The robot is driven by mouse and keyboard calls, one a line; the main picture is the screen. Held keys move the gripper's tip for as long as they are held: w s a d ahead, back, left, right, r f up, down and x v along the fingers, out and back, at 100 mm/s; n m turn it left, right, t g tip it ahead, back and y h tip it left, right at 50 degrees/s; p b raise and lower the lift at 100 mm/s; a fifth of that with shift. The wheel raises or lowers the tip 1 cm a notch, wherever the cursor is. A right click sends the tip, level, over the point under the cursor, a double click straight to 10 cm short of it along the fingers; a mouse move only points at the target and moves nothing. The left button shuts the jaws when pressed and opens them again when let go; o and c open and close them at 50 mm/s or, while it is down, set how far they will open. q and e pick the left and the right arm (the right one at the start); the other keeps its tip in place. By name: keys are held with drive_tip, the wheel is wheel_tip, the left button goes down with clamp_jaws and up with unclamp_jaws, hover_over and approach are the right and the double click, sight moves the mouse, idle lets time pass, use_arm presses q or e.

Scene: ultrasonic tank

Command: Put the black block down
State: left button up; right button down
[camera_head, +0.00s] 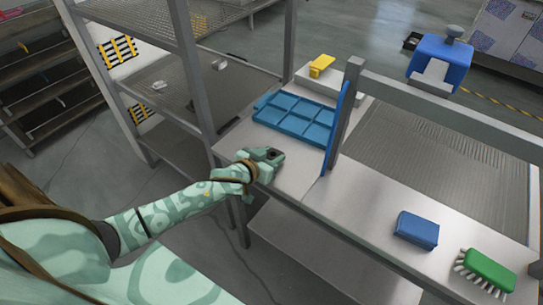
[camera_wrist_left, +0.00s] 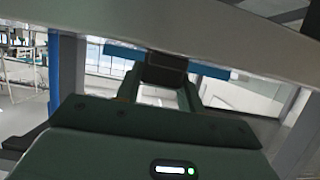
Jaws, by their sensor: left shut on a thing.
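My left gripper (camera_head: 270,156) reaches over the left end of the steel bench (camera_head: 300,176), in front of the blue tray. It is shut on the black block (camera_head: 277,155), which shows as a small dark piece at the fingertips. In the left wrist view the black block (camera_wrist_left: 165,68) sits between the two fingers of the left gripper (camera_wrist_left: 162,88). I cannot tell whether the block touches the bench top. My right gripper is not in view.
The blue compartment tray (camera_head: 293,113) lies behind the gripper. A blue upright panel (camera_head: 338,125) and grey post stand to its right. A blue block (camera_head: 416,229) and green brush (camera_head: 489,270) lie at the bench's right. A wire shelf (camera_head: 200,85) stands left.

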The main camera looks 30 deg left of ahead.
use_arm(q)
drive_tip(key=o, duration=1.3)
